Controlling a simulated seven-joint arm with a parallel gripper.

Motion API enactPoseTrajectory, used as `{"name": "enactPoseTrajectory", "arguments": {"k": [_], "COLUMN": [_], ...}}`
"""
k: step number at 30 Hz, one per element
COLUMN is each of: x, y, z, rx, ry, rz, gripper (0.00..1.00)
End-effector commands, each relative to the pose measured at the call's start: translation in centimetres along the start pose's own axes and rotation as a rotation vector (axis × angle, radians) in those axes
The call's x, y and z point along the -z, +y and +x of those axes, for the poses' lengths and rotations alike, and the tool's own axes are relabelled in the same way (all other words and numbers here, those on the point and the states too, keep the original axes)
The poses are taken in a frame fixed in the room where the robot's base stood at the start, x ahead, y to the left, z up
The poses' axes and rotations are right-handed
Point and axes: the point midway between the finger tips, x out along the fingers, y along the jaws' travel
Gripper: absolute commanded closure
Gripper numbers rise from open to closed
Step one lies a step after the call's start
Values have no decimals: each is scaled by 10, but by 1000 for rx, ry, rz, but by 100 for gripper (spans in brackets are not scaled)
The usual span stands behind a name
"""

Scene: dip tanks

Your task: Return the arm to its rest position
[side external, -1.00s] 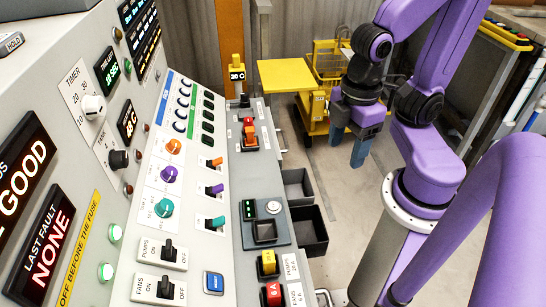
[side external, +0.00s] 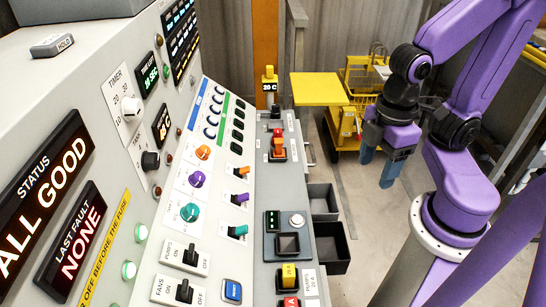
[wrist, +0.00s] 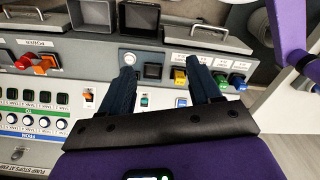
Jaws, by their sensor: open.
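My gripper (side external: 378,168) hangs over the open floor to the right of the control panel, in front of the yellow cart, with its blue fingers pointing down. The fingers are apart and nothing is between them. In the wrist view my gripper (wrist: 165,72) shows two dark blue fingers spread wide, with the panel's lower ledge beyond them. My arm is purple and bent, standing on a grey pedestal at the right of the side view.
The control panel (side external: 130,60) fills the left, with a status display (side external: 47,168) reading ALL GOOD. Its ledge holds orange, yellow and red switches. A yellow cart (side external: 345,125) stands behind. The floor between panel and pedestal is clear.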

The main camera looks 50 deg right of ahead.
Motion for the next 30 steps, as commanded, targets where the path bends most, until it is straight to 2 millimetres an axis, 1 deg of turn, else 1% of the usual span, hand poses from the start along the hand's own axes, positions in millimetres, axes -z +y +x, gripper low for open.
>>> {"name": "enactPoseTrajectory", "arguments": {"k": [19,20,21,23,26,29,30], "x": [0,0,0,2,14,36,48], "y": [0,0,0,1,7,19,25], "z": [0,0,0,1,6,14,18], "rx": [0,0,0,-2,-11,-31,-41], "ry": [0,0,1,8,45,123,164], "rz": [0,0,1,3,18,41,51], "gripper": [37,34,21,1,0,0,0]}}
